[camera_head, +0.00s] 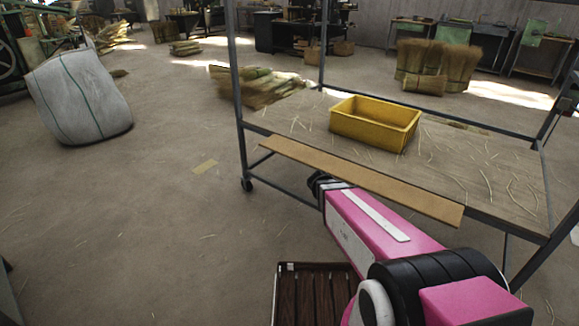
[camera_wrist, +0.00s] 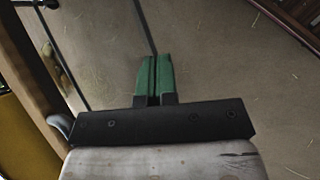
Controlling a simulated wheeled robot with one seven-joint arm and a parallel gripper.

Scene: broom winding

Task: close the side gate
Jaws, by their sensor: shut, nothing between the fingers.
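The side gate looks to be the long tan board (camera_head: 360,178) along the near edge of the cart's deck (camera_head: 465,165). It appears to lie roughly flat, jutting out from the deck; its exact tilt and hinges are hard to tell. In the wrist view a brown board edge (camera_wrist: 42,60), likely the same board, runs down the left side. My gripper's green fingers (camera_wrist: 155,75) are together and empty, pointing over bare floor beside that edge. In the head view my arm reaches to the board's near side, and the fingertips are hidden there.
A yellow bin (camera_head: 375,122) stands on the deck among loose straw. The cart has upright metal posts (camera_head: 237,90) and a caster (camera_head: 246,185). A dark slatted wooden thing (camera_head: 315,295) is close in front. A white sack (camera_head: 78,98) stands left; floor between is clear.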

